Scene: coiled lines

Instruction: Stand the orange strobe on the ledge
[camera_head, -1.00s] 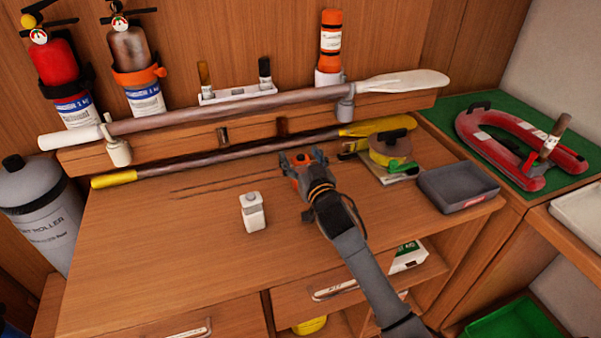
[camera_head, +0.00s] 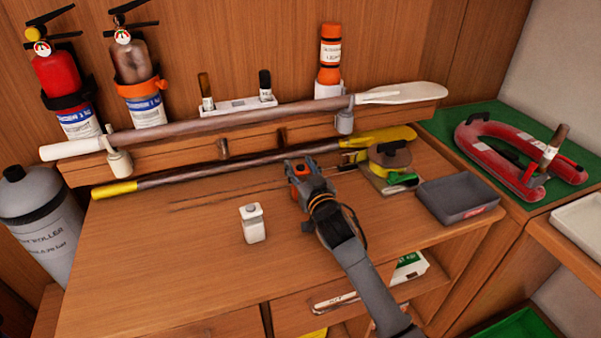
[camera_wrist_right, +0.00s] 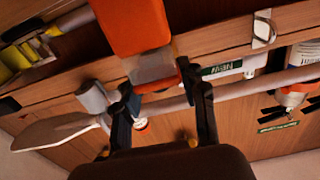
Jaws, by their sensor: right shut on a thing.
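The orange strobe (camera_wrist_right: 130,25) is held in my right gripper (camera_head: 297,168), which is shut on it. In the wrist view it has an orange body and a clear greyish end (camera_wrist_right: 153,68) close to the fingers (camera_wrist_right: 165,98). In the head view only a little orange shows between the fingers, and the rest is hidden. The gripper is above the desk, in front of the ledge (camera_head: 195,149), a raised wooden step along the back wall. I cannot tell its exact height or whether the strobe touches anything. My left gripper is not in view.
A white-bladed paddle (camera_head: 240,117) rests along the ledge on brackets; a yellow-bladed one (camera_head: 240,158) lies before it. An orange canister (camera_head: 330,50), marker holder (camera_head: 238,106) and two extinguishers stand behind. A white bottle (camera_head: 252,224), tape reel (camera_head: 390,155) and grey tray (camera_head: 456,198) are on the desk.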

